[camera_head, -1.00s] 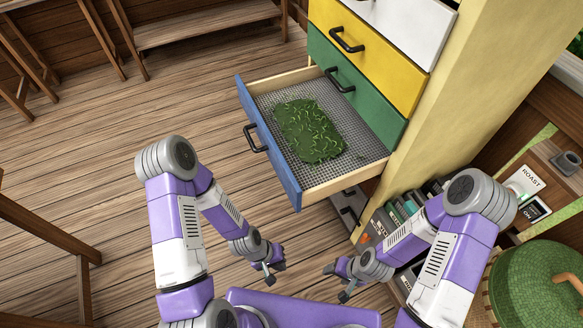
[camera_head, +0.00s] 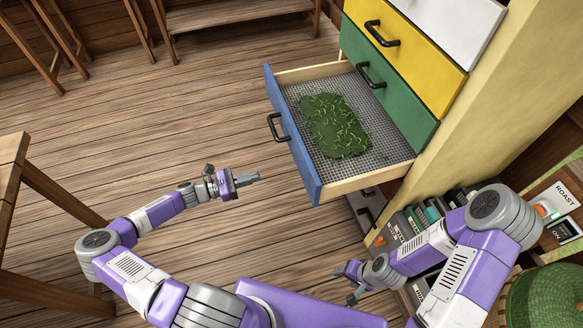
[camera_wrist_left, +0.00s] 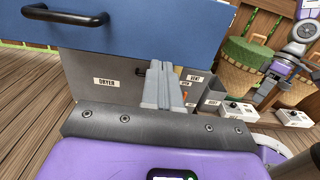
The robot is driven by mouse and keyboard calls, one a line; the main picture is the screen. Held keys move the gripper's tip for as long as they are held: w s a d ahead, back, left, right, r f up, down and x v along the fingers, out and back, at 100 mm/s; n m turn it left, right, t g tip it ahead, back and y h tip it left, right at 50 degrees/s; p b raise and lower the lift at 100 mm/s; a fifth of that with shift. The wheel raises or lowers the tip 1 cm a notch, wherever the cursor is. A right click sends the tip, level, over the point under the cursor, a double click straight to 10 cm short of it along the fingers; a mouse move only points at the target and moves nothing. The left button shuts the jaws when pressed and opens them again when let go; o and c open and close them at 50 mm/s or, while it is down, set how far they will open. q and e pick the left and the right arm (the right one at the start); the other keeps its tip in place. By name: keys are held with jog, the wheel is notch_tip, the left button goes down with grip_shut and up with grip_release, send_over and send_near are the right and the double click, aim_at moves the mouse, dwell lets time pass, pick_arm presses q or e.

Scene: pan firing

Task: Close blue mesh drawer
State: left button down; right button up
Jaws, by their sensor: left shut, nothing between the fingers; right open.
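The blue drawer (camera_head: 291,135) is pulled out of the cabinet, with a grey mesh bottom (camera_head: 372,150) and a black handle (camera_head: 277,127) on its front. A patch of green leaves (camera_head: 334,125) lies on the mesh. My left gripper (camera_head: 248,180) is shut and empty, in front of the drawer's blue face and apart from it. In the left wrist view, the closed fingers (camera_wrist_left: 161,87) point toward the lower edge of the blue front (camera_wrist_left: 150,30), and the handle (camera_wrist_left: 65,15) is at upper left. My right gripper (camera_head: 349,283) is open and low, near the cabinet's base.
Green (camera_head: 392,90), yellow (camera_head: 405,45) and white drawers above are shut. A wooden table (camera_head: 12,160) stands at left. Labelled boxes (camera_head: 400,232) line the right side below the cabinet. The wooden floor in front of the drawer is clear.

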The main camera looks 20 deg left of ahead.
aim_at(301, 165)
pick_arm(q)
jog(key=b+x, duration=0.3)
jog(key=x, duration=1)
jog(key=shift+d+f, duration=0.1)
jog(key=shift+w+d+b, duration=0.2)
jog(key=shift+b, duration=0.1)
jog(key=shift+w+d, duration=0.1)
